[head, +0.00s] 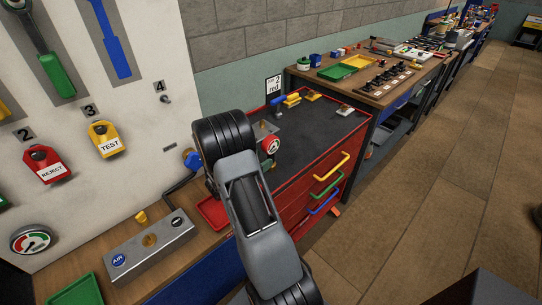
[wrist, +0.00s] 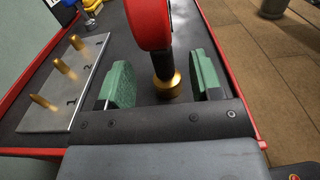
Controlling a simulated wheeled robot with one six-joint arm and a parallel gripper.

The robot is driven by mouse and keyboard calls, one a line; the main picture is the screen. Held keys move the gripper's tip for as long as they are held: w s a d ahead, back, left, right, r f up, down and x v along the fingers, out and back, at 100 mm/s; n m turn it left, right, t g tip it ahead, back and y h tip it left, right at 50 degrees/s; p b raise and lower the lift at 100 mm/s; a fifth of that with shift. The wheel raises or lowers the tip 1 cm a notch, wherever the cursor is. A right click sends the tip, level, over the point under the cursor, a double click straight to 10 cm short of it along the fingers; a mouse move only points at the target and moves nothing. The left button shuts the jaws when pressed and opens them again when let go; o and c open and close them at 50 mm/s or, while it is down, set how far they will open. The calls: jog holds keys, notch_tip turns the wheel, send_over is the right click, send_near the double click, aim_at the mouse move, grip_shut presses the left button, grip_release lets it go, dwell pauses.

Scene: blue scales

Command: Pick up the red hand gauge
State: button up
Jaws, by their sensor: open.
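The red hand gauge (head: 271,146) shows in the head view over the dark top of a red cabinet, its pale round face visible. In the wrist view its red head (wrist: 148,25) is cut off by the top edge. A black stem leads down to a brass end (wrist: 168,86). My gripper (wrist: 163,82) is open, with a green pad on each side of the stem and brass end. Gaps show on both sides, so neither pad touches it. In the head view my arm hides much of my gripper (head: 267,164).
A grey plate with brass pegs (wrist: 62,85) lies left of my gripper on the cabinet top (head: 325,120). A yellow-handled tool (head: 292,99) and a "2 red" sign (head: 273,86) are at the back. A tool panel (head: 120,60) stands left. Floor is free at right.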

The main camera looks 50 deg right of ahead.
aim_at(271, 152)
jog(key=shift+s+d+r+p, duration=0.1)
jog(key=shift+d+p, duration=0.25)
jog(key=shift+d, duration=0.95)
jog(key=shift+s+d+r+p, duration=0.1)
jog(key=shift+d+p, duration=0.25)
jog(key=shift+d, duration=0.95)
grip_shut()
